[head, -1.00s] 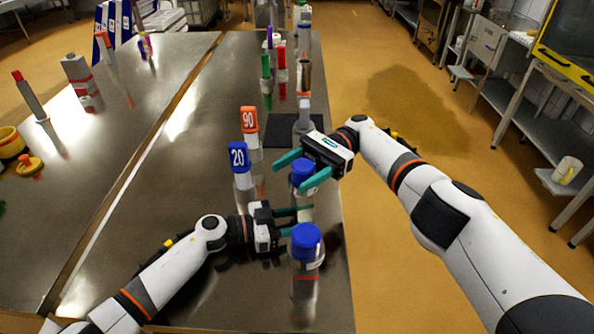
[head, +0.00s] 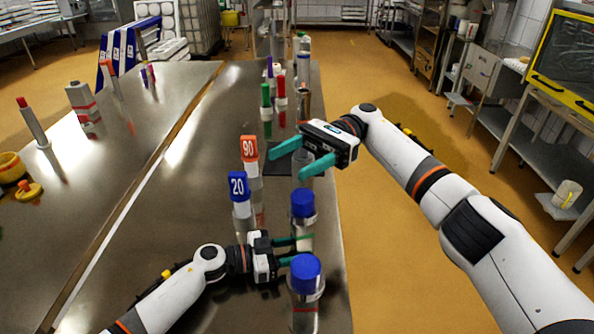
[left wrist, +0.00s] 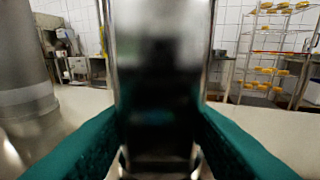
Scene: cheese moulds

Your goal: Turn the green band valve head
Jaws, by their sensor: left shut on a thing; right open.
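A clear bottle with a blue cap (head: 303,203) stands upright near the table's right edge. My left gripper (head: 297,249) is shut on its lower body from the left. In the left wrist view a shiny, blurred cylinder (left wrist: 160,70) fills the space between the green fingers (left wrist: 160,140). My right gripper (head: 288,164) is open and empty, above and beyond the blue cap, apart from it. I cannot make out a green band on the bottle; the green fingers cover part of its body.
A second blue-capped bottle (head: 306,272) with a red band stands just nearer. Containers marked 20 (head: 238,186) and 90 (head: 249,149) stand to the left. Green (head: 266,95) and red (head: 281,88) tubes stand farther back.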

